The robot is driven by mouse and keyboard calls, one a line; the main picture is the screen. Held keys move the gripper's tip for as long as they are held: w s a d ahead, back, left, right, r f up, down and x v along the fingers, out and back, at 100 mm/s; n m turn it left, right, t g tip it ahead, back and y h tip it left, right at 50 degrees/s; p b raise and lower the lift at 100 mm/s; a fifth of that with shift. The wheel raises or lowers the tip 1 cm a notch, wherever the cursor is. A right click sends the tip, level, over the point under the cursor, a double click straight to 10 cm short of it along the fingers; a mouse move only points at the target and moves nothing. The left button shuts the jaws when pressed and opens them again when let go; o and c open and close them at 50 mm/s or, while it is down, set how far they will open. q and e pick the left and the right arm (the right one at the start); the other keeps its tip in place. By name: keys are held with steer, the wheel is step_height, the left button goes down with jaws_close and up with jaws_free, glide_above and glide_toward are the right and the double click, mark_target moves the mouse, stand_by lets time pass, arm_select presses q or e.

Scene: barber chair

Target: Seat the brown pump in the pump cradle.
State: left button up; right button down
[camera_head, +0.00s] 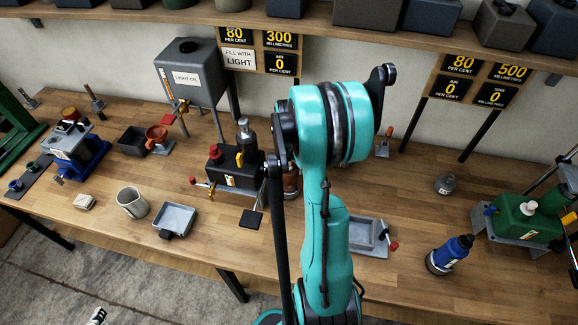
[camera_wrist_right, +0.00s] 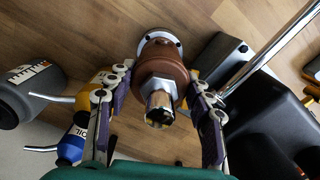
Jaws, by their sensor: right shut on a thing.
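The brown pump (camera_wrist_right: 165,58) has a pale round flange at its far end and a silver hex neck (camera_wrist_right: 160,98) toward the wrist camera. My right gripper (camera_wrist_right: 158,92) is shut on it, one finger on each side. In the head view a small part of the brown pump (camera_head: 291,183) shows beside my teal right arm, which hides most of it and the gripper. It is just right of a black box-shaped unit (camera_head: 233,172) with a yellow lever. I cannot tell which fixture is the pump cradle, or whether the pump touches anything below. My left gripper is not in view.
A grey tray (camera_head: 364,236) lies right of my arm. A mug (camera_head: 132,201) and a small tray (camera_head: 176,219) lie left. A metal rod (camera_wrist_right: 268,48) passes near the pump. Bench is clear at front right.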

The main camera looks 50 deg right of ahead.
steer(key=c, duration=0.6)
jaws_free()
steer(key=shift+f, duration=0.1)
steer(key=shift+c, duration=0.2)
